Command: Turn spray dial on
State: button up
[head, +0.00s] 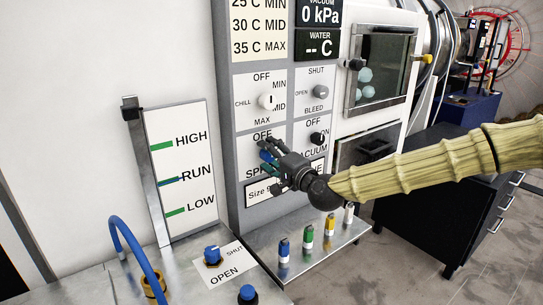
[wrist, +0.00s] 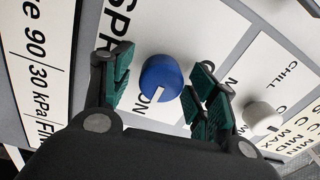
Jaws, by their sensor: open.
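The spray dial (wrist: 161,78) is a round blue knob on a white label plate, seen between my fingers in the wrist view. Its white pointer mark faces the bottom of that view, toward the ON lettering. My gripper (wrist: 163,88) is open, with green pads on both sides of the dial; a gap shows on the left, and the right pads are close to it. I cannot tell whether they touch. In the head view, my gripper (head: 266,157) is at the panel and hides most of the dial and the SPRAY lettering.
The white chill dial (head: 267,101) is just above my gripper, with the bleed dial (head: 320,92) and a black vacuum dial (head: 317,138) to the right. Several small coloured bottles stand on the metal shelf (head: 300,250) below. A blue valve knob (head: 212,254) is lower left.

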jog(key=shift+s, duration=0.1)
jog(key=v, duration=1.2)
